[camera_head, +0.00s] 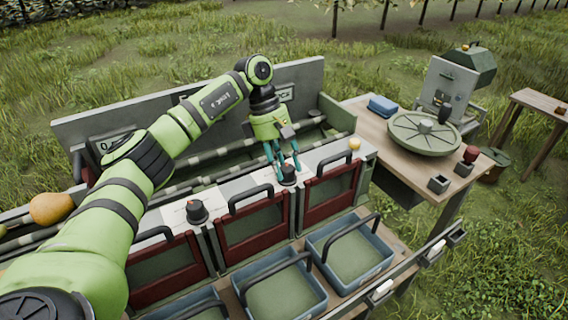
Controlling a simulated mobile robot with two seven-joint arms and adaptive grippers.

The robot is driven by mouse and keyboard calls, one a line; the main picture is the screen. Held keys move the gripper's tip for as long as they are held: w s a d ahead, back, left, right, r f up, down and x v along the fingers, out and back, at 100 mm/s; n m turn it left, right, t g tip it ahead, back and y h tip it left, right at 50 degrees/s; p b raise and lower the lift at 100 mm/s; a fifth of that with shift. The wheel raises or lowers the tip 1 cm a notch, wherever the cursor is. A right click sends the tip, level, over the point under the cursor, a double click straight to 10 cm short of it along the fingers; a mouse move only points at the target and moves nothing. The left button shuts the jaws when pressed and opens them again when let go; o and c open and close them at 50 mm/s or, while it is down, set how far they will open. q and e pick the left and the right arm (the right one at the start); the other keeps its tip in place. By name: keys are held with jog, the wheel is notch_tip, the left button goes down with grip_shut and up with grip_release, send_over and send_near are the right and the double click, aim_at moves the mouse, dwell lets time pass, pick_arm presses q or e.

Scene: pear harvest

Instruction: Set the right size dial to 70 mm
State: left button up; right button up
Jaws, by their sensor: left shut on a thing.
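The right size dial (288,179) is a small dark knob on the pale top panel of the sorting machine, between two red-framed gates. My left gripper (285,171) points down from above with its teal fingers around this dial, shut on it. The dial's scale and pointer are too small and too covered to read. Another dark dial (197,211) stands farther left on the same panel, apart from the gripper. My right gripper is not in view.
Red-framed gates (254,234) with black handles line the machine's front. Blue crates (287,301) with handles stand below them. A yellow-orange pear (50,208) lies at the far left. A wooden table (392,141) on the right bears a round green turntable (425,134).

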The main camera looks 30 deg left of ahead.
pick_arm(q)
jog(key=shift+s+d+f+m+g, duration=0.2)
jog(key=shift+d+f+m+g, duration=0.1)
jog(key=shift+m, duration=0.3)
jog(key=o, duration=1.1)
jog(key=shift+r, duration=0.1)
jog(key=shift+c, duration=0.2)
jog(key=shift+r, duration=0.15)
jog(key=shift+w+a+r, duration=0.15)
jog(key=shift+a+r, duration=0.15)
jog(key=shift+r, duration=0.15)
jog(key=v, duration=1.1)
jog(key=shift+d, duration=0.2)
jog(key=shift+s, duration=0.2)
